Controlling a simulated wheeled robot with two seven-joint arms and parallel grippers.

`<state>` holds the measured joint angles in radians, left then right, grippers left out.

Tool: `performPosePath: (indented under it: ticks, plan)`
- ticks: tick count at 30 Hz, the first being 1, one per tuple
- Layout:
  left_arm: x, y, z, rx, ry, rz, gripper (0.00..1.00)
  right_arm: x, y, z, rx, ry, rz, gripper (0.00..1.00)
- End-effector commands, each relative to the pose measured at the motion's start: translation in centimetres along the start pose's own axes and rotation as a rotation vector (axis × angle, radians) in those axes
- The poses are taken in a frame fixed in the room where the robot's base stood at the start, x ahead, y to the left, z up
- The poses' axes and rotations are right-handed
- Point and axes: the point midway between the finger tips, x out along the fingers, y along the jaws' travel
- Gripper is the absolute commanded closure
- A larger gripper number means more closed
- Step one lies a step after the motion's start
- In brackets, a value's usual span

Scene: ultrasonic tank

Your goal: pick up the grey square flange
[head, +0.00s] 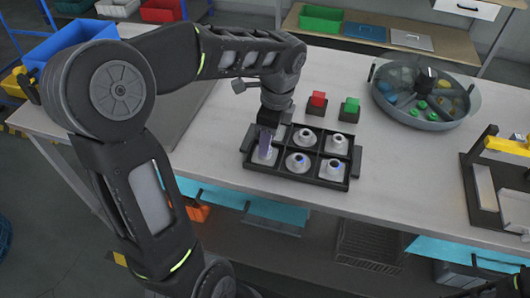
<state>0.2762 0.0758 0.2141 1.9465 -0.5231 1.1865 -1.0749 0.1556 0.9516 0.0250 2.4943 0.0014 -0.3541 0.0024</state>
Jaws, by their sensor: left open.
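A black tray (247,161) with several compartments lies on the light worktop, holding several pale grey flanges. The grey square flange (262,157) looks to be the one in the front left compartment, partly hidden by my gripper. My left gripper (267,143) points down over the left end of the tray, with a purplish finger at this flange. It is open; whether it touches the flange I cannot tell. Round-necked flanges stand at the back middle (305,138), back right (337,144), front middle (298,163) and front right (332,170). The back left compartment is mostly hidden.
A red button block (318,100) and a green one (350,107) stand just behind the tray. A round grey basin (445,123) with colored parts is at back right. A yellow-topped fixture (507,146) stands at the right edge. The worktop right of the tray is clear.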

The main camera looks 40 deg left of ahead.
Motion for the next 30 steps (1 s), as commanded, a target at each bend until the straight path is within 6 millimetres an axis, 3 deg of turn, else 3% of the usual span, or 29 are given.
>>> performPosePath:
  ticks: [7, 25, 30]
  plan:
    - [3.0, 0.1, 0.1, 0.0, 0.0, 0.001, 0.56, -0.4, -0.1, 0.1, 0.001, -0.001, 0.002, 0.64]
    - [3.1, 0.1, 0.1, 0.0, 0.0, 0.0, 0.56, -0.4, -0.1, 0.1, 0.001, -0.001, 0.002, 0.64]
    - [3.1, 0.1, 0.1, 0.0, 0.0, 0.0, 0.69, -0.4, -0.1, 0.1, 0.001, -0.001, 0.002, 0.64]
